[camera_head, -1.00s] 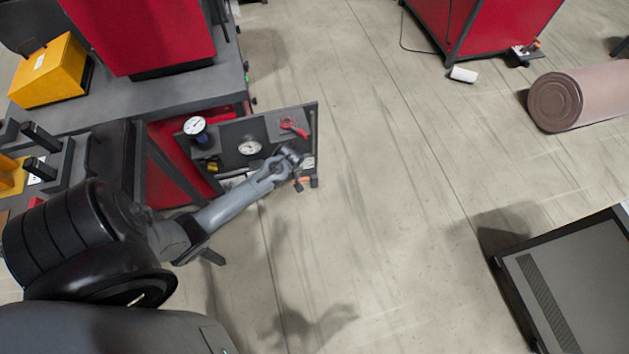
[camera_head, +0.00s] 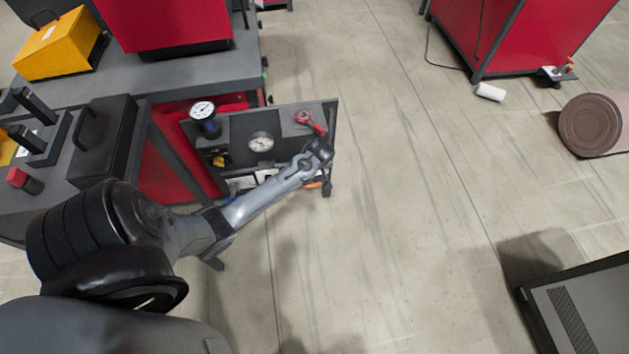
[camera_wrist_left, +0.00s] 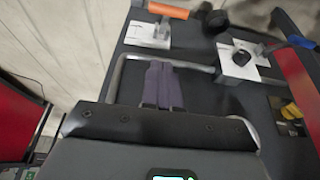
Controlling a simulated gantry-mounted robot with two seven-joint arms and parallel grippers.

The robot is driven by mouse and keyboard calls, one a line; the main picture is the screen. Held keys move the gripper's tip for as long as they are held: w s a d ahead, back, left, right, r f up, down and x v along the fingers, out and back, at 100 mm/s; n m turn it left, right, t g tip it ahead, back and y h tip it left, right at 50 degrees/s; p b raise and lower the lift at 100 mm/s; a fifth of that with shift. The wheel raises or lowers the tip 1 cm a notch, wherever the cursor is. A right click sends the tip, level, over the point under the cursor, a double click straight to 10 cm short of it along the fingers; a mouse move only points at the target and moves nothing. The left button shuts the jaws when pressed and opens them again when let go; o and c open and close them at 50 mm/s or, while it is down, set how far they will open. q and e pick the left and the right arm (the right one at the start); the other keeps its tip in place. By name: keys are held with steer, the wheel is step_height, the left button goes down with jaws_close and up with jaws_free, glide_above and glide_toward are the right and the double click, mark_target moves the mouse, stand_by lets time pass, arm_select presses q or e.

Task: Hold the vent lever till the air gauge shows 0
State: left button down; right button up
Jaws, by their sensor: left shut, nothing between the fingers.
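A dark panel (camera_head: 233,140) carries a white round gauge (camera_head: 261,142) in its middle and a second gauge (camera_head: 202,109) on a dark blue-black body at its upper left. The needles are too small to read. A red lever (camera_head: 308,118) is at the panel's upper right, and an orange handle (camera_head: 313,185) is low on the right. It also shows in the left wrist view (camera_wrist_left: 167,10). I cannot tell which is the vent lever. My left gripper (camera_head: 323,148) is in front of the panel's right side, below the red lever. Its fingers (camera_wrist_left: 160,84) are together and empty.
In the wrist view, a metal rail (camera_wrist_left: 190,65) runs close by the fingers. A black knob (camera_wrist_left: 241,57) and a yellow knob (camera_wrist_left: 291,111) lie beyond. A grey bench (camera_head: 180,72) stands behind the panel.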

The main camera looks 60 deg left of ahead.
arm_select(q)
steer(key=shift+f, duration=0.1)
steer(key=b, duration=0.7)
glide_above(314, 184)
steer(key=a, duration=0.1)
step_height(314, 184, down, 10)
steer(key=r, duration=0.1)
steer(key=shift+w+d+f+b, duration=0.1)
steer(key=shift+w+f+b, duration=0.05)
steer(key=shift+f+b, duration=0.4)
steer(key=shift+w+d+f+b, duration=0.1)
steer(key=shift+f+b, duration=0.2)
steer(key=shift+f, duration=0.35)
steer(key=shift+s+d+f+b, duration=0.25)
steer(key=shift+d+f+b, duration=0.2)
steer(key=shift+f, duration=0.3)
